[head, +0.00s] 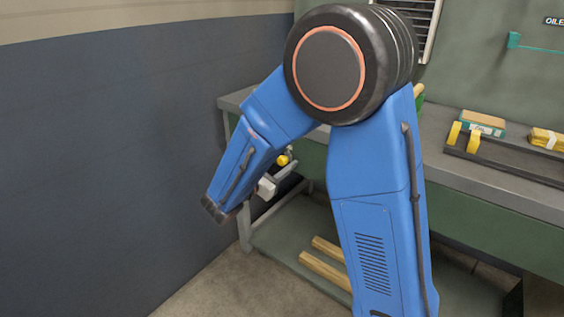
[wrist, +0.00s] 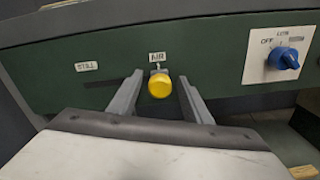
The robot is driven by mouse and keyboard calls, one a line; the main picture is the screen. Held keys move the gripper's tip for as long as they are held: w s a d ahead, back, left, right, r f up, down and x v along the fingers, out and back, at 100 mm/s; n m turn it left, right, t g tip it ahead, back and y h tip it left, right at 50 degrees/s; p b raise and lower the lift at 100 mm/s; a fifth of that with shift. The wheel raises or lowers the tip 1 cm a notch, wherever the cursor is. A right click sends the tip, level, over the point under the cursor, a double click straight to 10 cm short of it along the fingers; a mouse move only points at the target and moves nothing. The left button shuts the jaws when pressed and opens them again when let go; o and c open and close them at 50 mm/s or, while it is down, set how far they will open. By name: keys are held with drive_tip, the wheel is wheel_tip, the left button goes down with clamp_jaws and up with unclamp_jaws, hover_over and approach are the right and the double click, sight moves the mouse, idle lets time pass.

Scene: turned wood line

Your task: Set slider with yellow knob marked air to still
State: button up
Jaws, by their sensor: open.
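The yellow knob (wrist: 159,85) of the slider sits on the dark green front panel, just below the "AIR" label (wrist: 157,57) in the wrist view. The "STILL" label (wrist: 87,66) is on the same panel to the left of it. My gripper (wrist: 158,88) is open, with one finger on each side of the yellow knob and a visible gap to each. I cannot tell how deep the fingers reach. In the head view the yellow knob (head: 283,160) shows beside my arm, and my fingers are mostly hidden.
A blue rotary knob (wrist: 284,58) on a white plate marked OFF and LOW is to the right on the panel. The workbench (head: 490,178) carries a box (head: 482,123) and yellow blocks. Wooden pieces (head: 325,270) lie on the lower shelf. A wall (head: 100,150) stands at left.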

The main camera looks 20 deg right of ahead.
clamp_jaws()
drive_tip(key=w+a, duration=0.7)
drive_tip(key=w, duration=0.3)
drive_tip(key=shift+a, duration=0.15)
drive_tip(key=shift+r, duration=0.1)
unclamp_jaws()
drive_tip(key=shift+a, duration=0.1)
drive_tip(key=v, duration=1.7)
drive_tip(key=shift+s+a, duration=0.1)
drive_tip(key=shift+a, duration=0.05)
